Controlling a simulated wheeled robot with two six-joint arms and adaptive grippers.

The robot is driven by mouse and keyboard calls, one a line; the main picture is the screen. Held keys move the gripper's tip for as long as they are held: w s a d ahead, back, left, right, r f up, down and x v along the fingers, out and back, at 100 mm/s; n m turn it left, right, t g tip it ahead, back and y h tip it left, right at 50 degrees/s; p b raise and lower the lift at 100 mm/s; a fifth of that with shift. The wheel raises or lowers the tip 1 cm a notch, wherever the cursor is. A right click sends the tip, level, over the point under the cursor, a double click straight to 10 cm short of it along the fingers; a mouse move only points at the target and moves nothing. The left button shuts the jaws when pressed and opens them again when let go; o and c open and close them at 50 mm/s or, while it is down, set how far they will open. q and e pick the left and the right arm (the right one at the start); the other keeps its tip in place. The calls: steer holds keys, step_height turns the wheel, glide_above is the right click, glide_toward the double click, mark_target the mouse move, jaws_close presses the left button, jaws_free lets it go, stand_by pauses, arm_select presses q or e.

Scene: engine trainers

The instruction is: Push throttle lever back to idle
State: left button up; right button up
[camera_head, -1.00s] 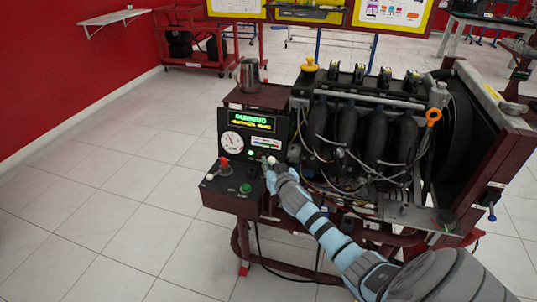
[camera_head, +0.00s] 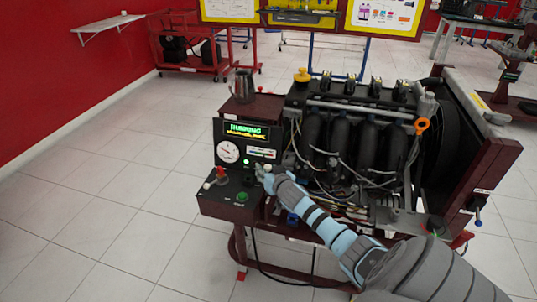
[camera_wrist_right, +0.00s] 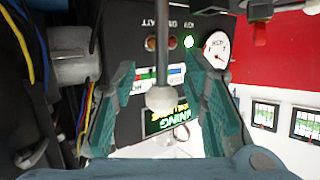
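The throttle lever shows in the right wrist view as a dark rod with a pale round knob (camera_wrist_right: 160,99). In the head view its small pale knob (camera_head: 267,168) is at the right edge of the control panel (camera_head: 232,180). My right gripper (camera_head: 264,173) is at that edge, and its fingertips are hard to make out there. In the right wrist view my right gripper (camera_wrist_right: 162,105) is open, with one teal finger on each side of the knob and a gap on both sides. My left gripper is not in view.
The engine (camera_head: 350,140) with hoses and loose wires stands right of the panel. A lit display (camera_head: 247,132), a dial gauge (camera_head: 228,152), a red knob (camera_head: 221,172) and a green button (camera_head: 242,197) are nearby. A metal jug (camera_head: 243,86) stands above. Floor at left is clear.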

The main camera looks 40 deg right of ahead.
steer(key=v, duration=1.2)
